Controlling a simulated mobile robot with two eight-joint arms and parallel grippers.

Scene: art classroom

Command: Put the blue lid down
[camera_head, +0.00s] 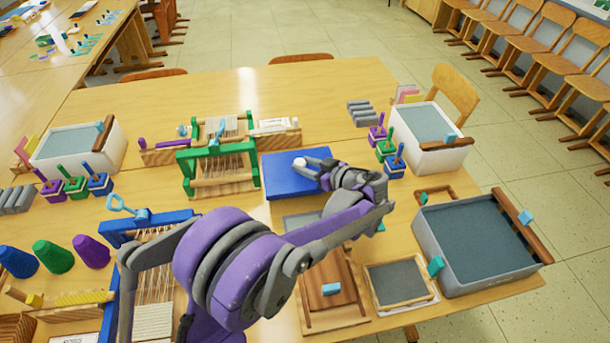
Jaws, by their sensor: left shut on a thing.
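The blue lid (284,183) is a flat blue slab near the middle of the table, just right of the green-framed loom. A small white knob (299,162) shows on its top. My left gripper (308,164) reaches over the lid's right part and is shut on it at the knob. The lid looks level. Whether it touches the table or hangs just above it cannot be told. My right gripper is not in view.
Right of the lid stand small pots with tools (395,162) and a white tub (426,138). A large grey tub (475,245) is at front right. The green-framed loom (222,168) stands close on the left. Bare tabletop (310,95) lies behind.

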